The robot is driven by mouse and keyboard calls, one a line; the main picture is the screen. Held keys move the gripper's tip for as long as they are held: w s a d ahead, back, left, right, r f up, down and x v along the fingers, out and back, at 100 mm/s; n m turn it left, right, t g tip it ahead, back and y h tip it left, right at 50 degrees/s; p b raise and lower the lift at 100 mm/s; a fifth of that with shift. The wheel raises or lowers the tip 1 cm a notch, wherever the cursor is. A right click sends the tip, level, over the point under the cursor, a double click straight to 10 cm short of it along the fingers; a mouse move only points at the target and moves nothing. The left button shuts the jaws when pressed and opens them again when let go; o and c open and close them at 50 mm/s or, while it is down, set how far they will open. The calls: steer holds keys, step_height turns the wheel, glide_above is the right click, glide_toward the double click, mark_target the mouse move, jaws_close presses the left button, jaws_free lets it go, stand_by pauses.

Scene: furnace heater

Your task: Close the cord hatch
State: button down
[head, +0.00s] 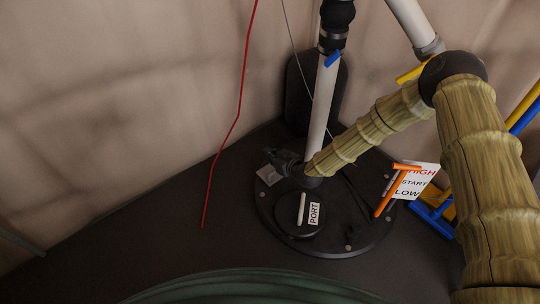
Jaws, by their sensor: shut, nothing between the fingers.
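A round black cover (284,222) with a pale bar handle and a white PORT label lies on the large round black plate (345,246) on the floor. It looks flat and is the most hatch-like part in view; nothing here is marked as the cord hatch. My gripper (271,157) is dark, small and shut, with nothing in it. It is beyond the cover, at the far left of the plate, above a small grey flap (269,175). I cannot tell whether it touches the flap. My wrist hides part of the plate behind the cover.
A white pipe (323,98) rises beyond my wrist. An orange T-handle (392,190) and a HIGH/START/LOW card (416,181) stand at right, near blue and yellow pipes (522,112). A red cord (231,130) hangs left. Dark floor (120,240) is clear at left.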

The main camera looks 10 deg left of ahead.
step_height(320, 180, up, 4)
steer(key=p, duration=0.3)
steer(key=s+d+f+p, duration=0.1)
steer(key=s+d+p, duration=0.2)
steer(key=s+d, duration=0.3)
steer(key=shift+d+f, duration=0.3)
steer(key=shift+d, duration=0.25)
steer(key=s+d+r+m+g+h+p, duration=0.2)
steer(key=s+d+r+m+h+p, duration=0.1)
steer(key=s+d+r+p, duration=0.7)
steer(key=s+d+r+m+g+h+p, duration=0.3)
steer(key=s+d+r+m+p, duration=0.1)
steer(key=s+d+r+p, duration=0.6)
steer(key=s+d+r+m+g+h+p, duration=0.3)
steer(key=s+d+r+p, duration=0.7)
steer(key=s+p, duration=0.7)
step_height(320, 180, up, 4)
steer(key=s+h, duration=0.1)
steer(key=s, duration=0.1)
steer(key=shift+s+f, duration=0.25)
steer(key=shift+s, duration=0.15)
